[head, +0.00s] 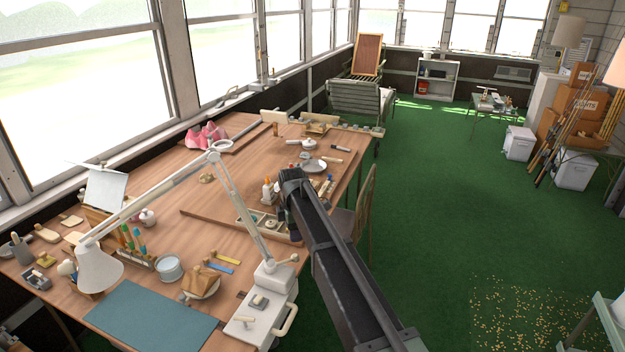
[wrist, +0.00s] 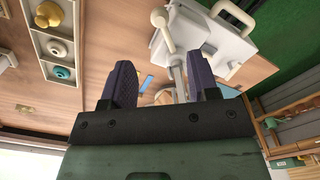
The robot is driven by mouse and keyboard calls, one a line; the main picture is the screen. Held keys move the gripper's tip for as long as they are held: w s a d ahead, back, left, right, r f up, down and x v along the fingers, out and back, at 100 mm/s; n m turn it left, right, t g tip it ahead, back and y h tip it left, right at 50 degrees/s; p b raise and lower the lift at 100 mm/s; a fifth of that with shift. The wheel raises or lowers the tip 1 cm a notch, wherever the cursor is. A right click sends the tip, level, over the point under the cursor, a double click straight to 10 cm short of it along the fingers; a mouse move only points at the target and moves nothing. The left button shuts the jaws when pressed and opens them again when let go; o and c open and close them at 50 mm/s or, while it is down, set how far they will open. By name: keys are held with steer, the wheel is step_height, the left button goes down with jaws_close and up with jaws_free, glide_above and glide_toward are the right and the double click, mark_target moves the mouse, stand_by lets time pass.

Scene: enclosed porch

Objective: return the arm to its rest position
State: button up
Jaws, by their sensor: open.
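My arm reaches from the lower right over the right edge of the wooden worktable (head: 165,272) in the head view. My gripper (head: 284,190) is at the table's right side, close to a small compartment tray (head: 247,221); its fingers are mostly hidden there by the arm. In the wrist view my gripper (wrist: 163,82) shows two dark fingers spread apart with nothing held between them. Beyond the fingers is the white base of the desk lamp (wrist: 218,38). The tray (wrist: 36,43) with round pieces is at the upper left.
The white desk lamp (head: 266,295) arches over the table. A blue-green mat (head: 150,318) lies at the front. A wooden chair (head: 365,205) stands close to the right edge, beside my arm. Open green floor (head: 450,220) lies to the right.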

steer(key=s+d+m, duration=2.2)
steer(key=s+d, duration=0.7)
steer(key=s, duration=0.1)
steer(key=shift+s+d, duration=0.2)
steer(key=shift+d, duration=0.1)
